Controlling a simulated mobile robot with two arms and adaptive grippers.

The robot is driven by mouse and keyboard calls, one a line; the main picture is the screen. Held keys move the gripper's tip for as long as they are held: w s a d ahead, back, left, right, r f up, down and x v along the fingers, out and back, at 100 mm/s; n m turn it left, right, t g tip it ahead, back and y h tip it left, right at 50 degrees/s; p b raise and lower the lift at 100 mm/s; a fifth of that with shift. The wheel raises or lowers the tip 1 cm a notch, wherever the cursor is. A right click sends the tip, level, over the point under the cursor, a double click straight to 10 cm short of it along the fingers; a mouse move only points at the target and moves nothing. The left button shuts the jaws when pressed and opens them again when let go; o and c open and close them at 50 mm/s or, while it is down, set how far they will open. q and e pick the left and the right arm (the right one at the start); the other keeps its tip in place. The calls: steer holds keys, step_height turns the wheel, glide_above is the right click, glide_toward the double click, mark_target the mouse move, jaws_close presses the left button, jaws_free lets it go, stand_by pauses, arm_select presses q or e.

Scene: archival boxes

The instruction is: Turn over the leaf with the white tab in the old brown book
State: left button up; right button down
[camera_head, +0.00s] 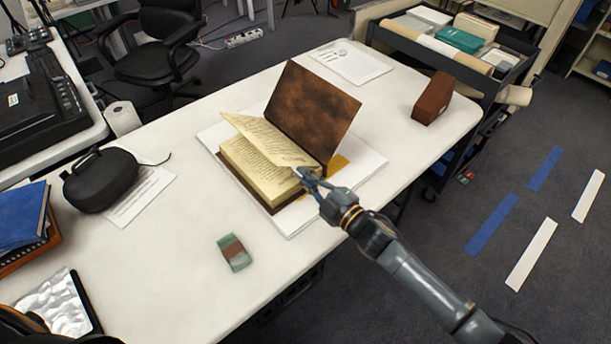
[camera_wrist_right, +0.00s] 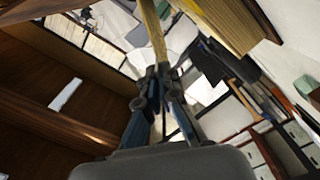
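The old brown book (camera_head: 258,176) lies open on a white board on the table, its mottled brown cover (camera_head: 312,108) raised at the back. One cream leaf (camera_head: 268,141) with handwriting stands lifted at a slant above the page block. My right gripper (camera_head: 311,180) is at the leaf's near right corner. In the right wrist view the fingers (camera_wrist_right: 158,78) are closed together on the edge of the leaf (camera_wrist_right: 152,32), seen as a thin yellow strip. I cannot make out the white tab; the fingers may cover it. My left gripper is not in view.
The white board (camera_head: 292,226) lies under the book. A green and brown block (camera_head: 234,253), a black case (camera_head: 100,180), a paper sheet (camera_head: 350,62) and a brown box (camera_head: 433,98) are on the table (camera_head: 180,270). The table around the book is mostly clear.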

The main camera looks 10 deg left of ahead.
steer(key=c, duration=1.6)
jaws_free()
steer(key=shift+o, duration=0.2)
steer(key=v, duration=1.2)
